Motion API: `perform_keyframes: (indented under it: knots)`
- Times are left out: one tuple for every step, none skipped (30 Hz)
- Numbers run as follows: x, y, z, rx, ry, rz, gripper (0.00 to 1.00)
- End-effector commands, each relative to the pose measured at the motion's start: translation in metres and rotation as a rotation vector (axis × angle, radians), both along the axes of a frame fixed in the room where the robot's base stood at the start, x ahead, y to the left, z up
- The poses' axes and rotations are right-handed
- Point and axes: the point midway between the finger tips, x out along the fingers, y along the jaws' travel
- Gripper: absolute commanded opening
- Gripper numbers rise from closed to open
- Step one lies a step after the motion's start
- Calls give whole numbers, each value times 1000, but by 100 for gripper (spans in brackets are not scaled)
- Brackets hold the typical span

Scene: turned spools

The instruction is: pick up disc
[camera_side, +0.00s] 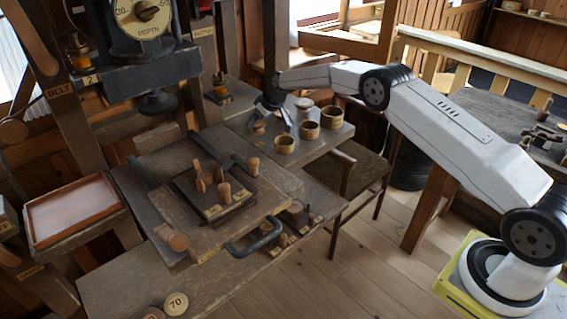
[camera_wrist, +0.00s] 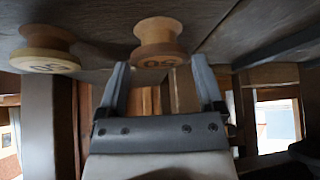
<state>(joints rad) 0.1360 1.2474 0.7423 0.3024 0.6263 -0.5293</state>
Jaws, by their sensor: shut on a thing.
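My gripper (camera_side: 273,112) is low over the far right part of the wooden table in the side view. In the wrist view my gripper (camera_wrist: 160,72) has its two grey fingers on either side of a turned wooden spool (camera_wrist: 158,36) marked 50, shut on it. The spool (camera_side: 258,127) shows small and partly hidden in the side view. Its base looks close to the table; I cannot tell whether it touches. A flat round disc (camera_side: 176,303) marked 70 lies at the front edge, far from my gripper, with a browner round piece (camera_side: 153,314) beside it.
Another spool (camera_wrist: 45,48) stands left of the held one in the wrist view. Wooden cups (camera_side: 309,130) stand close right of my gripper in the side view. A drill press head (camera_side: 140,50) hangs to the left. A reddish tray (camera_side: 72,210) is far left.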

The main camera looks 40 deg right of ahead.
Motion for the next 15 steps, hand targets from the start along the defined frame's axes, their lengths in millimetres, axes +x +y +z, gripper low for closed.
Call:
perform_keyframes:
  knots:
    - [0,0,2,0,-1,0,32]
    - [0,0,4,0,-1,0,32]
    - [0,0,6,0,-1,0,32]
    - [0,0,8,0,-1,1,32]
    - [0,0,10,0,-1,1,32]
    - [0,0,14,0,-1,1,32]
    - [0,0,17,0,-1,1,32]
    - [1,0,21,0,-1,1,32]
    - [1,0,26,0,-2,2,32]
    - [0,0,30,0,-2,2,32]
    - [-1,0,32,0,1,3,32]
    - [-3,0,34,1,1,2,32]
    - [-4,1,36,1,1,2,32]
    - [-6,1,37,1,1,2,32]
    - [-8,1,40,2,0,1,32]
